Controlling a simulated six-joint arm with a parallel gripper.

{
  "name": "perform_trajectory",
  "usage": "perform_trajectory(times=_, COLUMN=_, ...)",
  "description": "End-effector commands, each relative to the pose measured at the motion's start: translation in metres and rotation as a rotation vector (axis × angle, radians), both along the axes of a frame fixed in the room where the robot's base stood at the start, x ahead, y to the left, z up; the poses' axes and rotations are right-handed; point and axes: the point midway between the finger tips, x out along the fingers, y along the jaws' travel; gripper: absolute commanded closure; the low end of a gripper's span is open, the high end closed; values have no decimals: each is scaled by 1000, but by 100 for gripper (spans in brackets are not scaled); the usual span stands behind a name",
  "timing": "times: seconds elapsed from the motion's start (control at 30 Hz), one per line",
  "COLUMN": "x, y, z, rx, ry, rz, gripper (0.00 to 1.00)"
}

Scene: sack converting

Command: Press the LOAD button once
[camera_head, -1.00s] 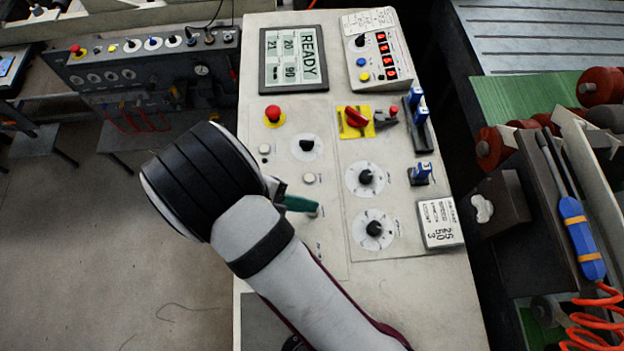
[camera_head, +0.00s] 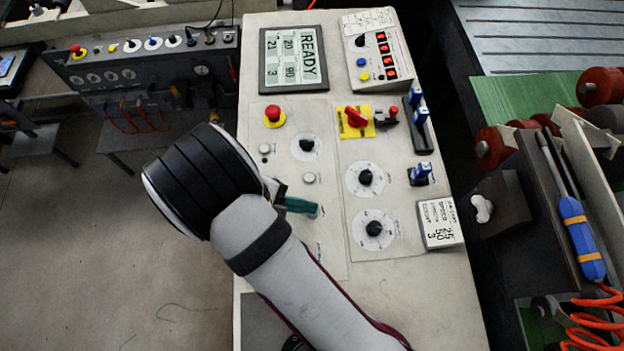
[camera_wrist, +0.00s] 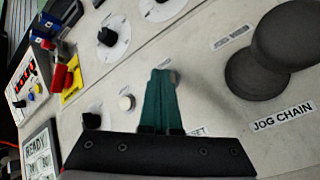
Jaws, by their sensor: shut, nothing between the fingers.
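My gripper (camera_head: 314,208) is shut and empty, its teal fingers low over the pale control panel (camera_head: 420,285). Another small white button (camera_wrist: 126,102) lies to the left of the fingers; a white button (camera_head: 309,178) also shows above the gripper in the head view. No label reading LOAD is legible, so I cannot tell which button it is. The display (camera_head: 294,58) reads READY.
A black knob marked JOG CHAIN (camera_wrist: 285,48) stands up right of the fingers in the wrist view. Black dials (camera_head: 366,177), a red emergency button (camera_head: 273,115) and a red rotary switch (camera_head: 354,117) are on the panel. The panel's lower right is clear.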

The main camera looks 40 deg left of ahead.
Motion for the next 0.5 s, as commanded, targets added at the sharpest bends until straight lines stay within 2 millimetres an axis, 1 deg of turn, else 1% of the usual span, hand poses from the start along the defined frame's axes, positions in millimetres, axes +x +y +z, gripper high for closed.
perform_trajectory(times=0.3, x=0, y=0, z=15, rx=1, ry=0, rz=1, gripper=100)
perform_trajectory(times=0.5, x=0, y=0, z=17, rx=0, ry=0, rz=0, gripper=100)
